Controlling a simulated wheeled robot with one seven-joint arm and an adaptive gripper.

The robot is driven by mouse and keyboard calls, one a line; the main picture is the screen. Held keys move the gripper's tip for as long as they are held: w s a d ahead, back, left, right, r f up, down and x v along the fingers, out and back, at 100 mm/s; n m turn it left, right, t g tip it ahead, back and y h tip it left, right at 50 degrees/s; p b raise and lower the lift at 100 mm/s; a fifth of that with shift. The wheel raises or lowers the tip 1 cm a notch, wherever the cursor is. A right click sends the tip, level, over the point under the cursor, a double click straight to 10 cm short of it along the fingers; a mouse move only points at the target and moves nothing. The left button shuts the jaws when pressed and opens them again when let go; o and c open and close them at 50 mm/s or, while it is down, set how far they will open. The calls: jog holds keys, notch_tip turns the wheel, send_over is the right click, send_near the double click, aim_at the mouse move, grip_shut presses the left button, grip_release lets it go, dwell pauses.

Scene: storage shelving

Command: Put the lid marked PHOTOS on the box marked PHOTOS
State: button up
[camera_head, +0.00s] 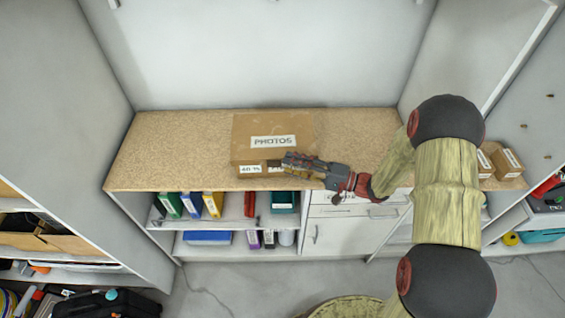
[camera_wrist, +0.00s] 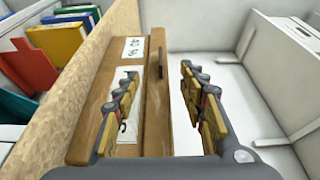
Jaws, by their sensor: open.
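A brown cardboard lid (camera_head: 245,125) with a white PHOTOS label on its top lies flat over a cardboard box on the wood-grain counter. The box front (camera_wrist: 108,80) carries two white labels in the wrist view, one partly hidden by a finger. The lid's rim (camera_wrist: 157,110) runs beside the box front, with a dark slot or bar in it. Whether the lid is fully seated is unclear. My gripper (camera_head: 288,162) is open at the box's front edge. In the wrist view one finger overlaps the labelled front and the other lies past the rim.
The counter (camera_head: 180,135) is clear left and right of the box. Binders (camera_head: 212,203) stand on the shelf below. Drawers and a cupboard (camera_head: 330,238) are at lower right. Small cardboard boxes (camera_head: 508,163) stand on the right unit. White walls rise behind.

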jog(key=v, duration=0.8)
jog(key=s+a+r+n+g+h, duration=0.25)
jog(key=s+r+g, duration=0.2)
jog(key=s, duration=0.25)
jog(key=s+a+r+n+g+h, duration=0.2)
jog(key=s+a+r+g+h, duration=0.15)
jog(key=s+r, duration=0.25)
jog(key=s+d+r+t+h, duration=0.6)
jog(key=s+d+r+h, duration=0.4)
jog(key=d, duration=0.1)
jog(key=shift+r+t+h, duration=0.25)
jog(key=shift+t+h, duration=0.05)
jog(key=shift+t, duration=0.1)
notch_tip(320, 180, down, 3)
jog(key=shift+r+b, duration=0.15)
jog(key=shift+b, duration=1.1)
